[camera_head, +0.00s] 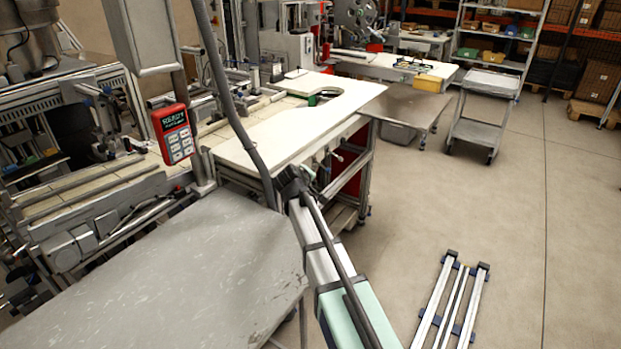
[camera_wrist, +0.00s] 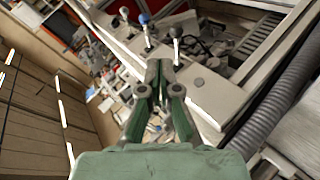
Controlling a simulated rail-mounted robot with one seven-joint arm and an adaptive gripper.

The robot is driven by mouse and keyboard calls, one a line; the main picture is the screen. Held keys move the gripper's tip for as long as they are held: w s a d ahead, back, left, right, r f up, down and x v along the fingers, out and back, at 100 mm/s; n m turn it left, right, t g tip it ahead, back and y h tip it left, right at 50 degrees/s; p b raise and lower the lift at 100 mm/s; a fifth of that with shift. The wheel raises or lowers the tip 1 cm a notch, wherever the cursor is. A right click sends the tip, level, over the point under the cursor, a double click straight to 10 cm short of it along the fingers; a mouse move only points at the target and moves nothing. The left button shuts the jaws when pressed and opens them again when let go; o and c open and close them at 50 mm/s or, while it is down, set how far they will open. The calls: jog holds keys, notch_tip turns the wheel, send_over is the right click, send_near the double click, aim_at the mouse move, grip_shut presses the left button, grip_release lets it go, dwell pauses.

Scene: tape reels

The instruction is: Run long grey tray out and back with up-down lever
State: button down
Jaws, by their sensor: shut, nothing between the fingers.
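My gripper (camera_wrist: 159,68) is shut and empty in the wrist view, its green fingers pointing up the picture. No label shows which is the up-down lever. I cannot make out the long grey tray for certain. In the head view the fingers cannot be made out.
A broad grey tabletop (camera_head: 190,265) fills the lower left. A white worktop (camera_head: 300,125) stands behind my arm. A red handset (camera_head: 173,133) reads READY. A ribbed hose (camera_wrist: 265,115) runs close to my gripper's right.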

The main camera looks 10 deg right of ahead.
jog(key=b+v, duration=0.1)
jog(key=v, duration=0.7)
jog(key=shift+s+d+f, duration=0.25)
jog(key=shift+s+d, duration=0.1)
jog(key=shift+d, duration=0.05)
